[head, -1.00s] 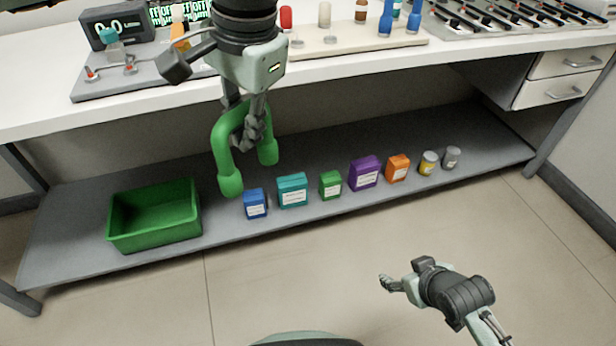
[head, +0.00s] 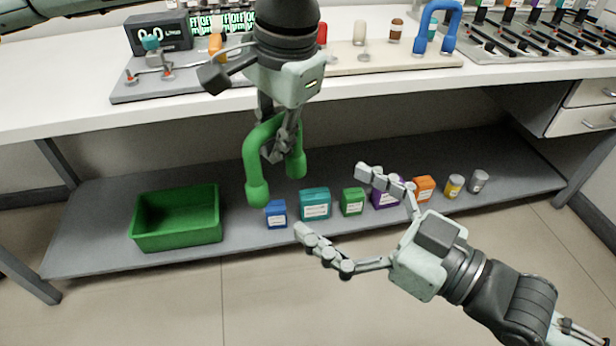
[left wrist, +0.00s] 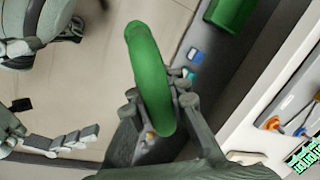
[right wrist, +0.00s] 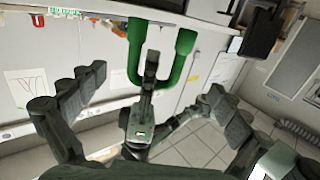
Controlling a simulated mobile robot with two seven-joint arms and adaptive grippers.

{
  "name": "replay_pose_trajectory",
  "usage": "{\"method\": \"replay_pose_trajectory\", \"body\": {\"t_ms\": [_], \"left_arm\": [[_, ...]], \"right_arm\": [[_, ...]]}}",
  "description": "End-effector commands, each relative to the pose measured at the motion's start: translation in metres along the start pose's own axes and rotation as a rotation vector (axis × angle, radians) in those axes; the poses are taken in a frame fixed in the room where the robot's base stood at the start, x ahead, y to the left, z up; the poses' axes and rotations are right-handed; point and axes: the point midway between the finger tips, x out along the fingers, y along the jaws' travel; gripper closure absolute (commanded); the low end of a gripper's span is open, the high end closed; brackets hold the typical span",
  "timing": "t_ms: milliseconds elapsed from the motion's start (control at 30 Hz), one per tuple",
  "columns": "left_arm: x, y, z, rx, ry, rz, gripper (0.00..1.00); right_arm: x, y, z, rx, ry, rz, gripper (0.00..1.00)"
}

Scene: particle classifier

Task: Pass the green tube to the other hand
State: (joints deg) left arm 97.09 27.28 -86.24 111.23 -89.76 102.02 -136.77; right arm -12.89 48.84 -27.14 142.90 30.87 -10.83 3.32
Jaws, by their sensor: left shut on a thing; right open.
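The green tube (head: 257,165) is a thick U shape with both ends pointing down, in the upper middle of the head view. My left gripper (head: 277,143) is shut on it from above and holds it in the air in front of the bench. The tube also shows in the left wrist view (left wrist: 150,75) and in the right wrist view (right wrist: 135,45). My right gripper (head: 335,205) is open and empty, to the right of and below the tube, its fingers spread toward it. In the right wrist view the tube is between the spread fingers, apart from them.
A green bin (head: 178,238) and several small boxes, such as a teal one (head: 315,204), stand on the lower shelf (head: 90,225). The white bench top (head: 60,90) carries a blue U-shaped tube (head: 424,25) and a grey plate (head: 190,84) with a display.

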Motion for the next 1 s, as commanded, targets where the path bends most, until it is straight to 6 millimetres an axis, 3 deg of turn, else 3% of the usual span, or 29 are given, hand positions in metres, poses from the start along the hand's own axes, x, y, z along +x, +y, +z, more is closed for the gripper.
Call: {"method": "replay_pose_trajectory", "body": {"t_ms": [500, 700, 1000], "left_arm": [[0.000, 0.000, 0.000, 0.000, 0.001, 0.000, 1.00], [0.000, 0.000, 0.000, 0.000, 0.001, 0.000, 1.00], [0.000, 0.000, 0.000, 0.001, 0.002, 0.001, 1.00]], "right_arm": [[0.091, 0.001, -0.001, -0.001, 0.003, 0.001, 0.00], [0.109, 0.000, 0.000, -0.001, 0.000, 0.000, 0.00], [0.112, 0.000, 0.001, -0.001, -0.002, -0.001, 0.00]]}}
